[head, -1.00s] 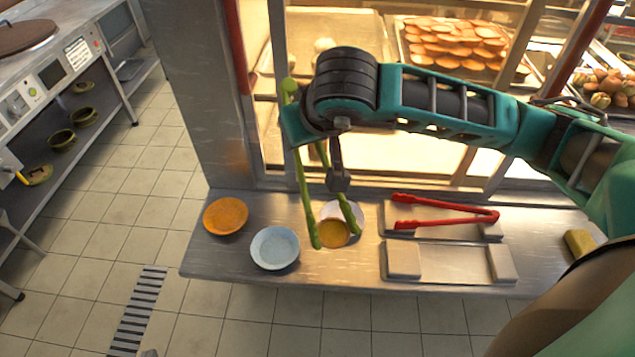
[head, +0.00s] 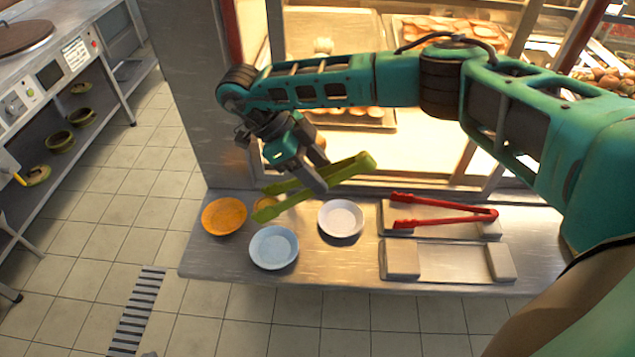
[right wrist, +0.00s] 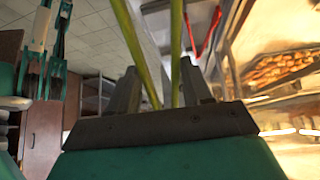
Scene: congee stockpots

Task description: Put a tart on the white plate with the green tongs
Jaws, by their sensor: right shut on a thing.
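My right gripper (head: 312,168) is shut on the green tongs (head: 350,168) above the steel counter. The tongs lie slantwise, with their tips low at the left; they also show between the fingers in the right wrist view (right wrist: 176,45). A yellow-brown tart (head: 267,203) shows partly behind the tips, between the orange and blue plates. I cannot tell whether the tips grip it. The white plate (head: 341,218) stands on the counter right of the tips and looks empty. My left gripper does not show in the head view.
An orange plate (head: 224,216) and a blue plate (head: 274,248) stand at the counter's left. Red tongs (head: 445,212) rest on a holder at the right, with an empty holder (head: 450,262) in front. A glass-fronted display with baked goods (head: 455,27) stands behind.

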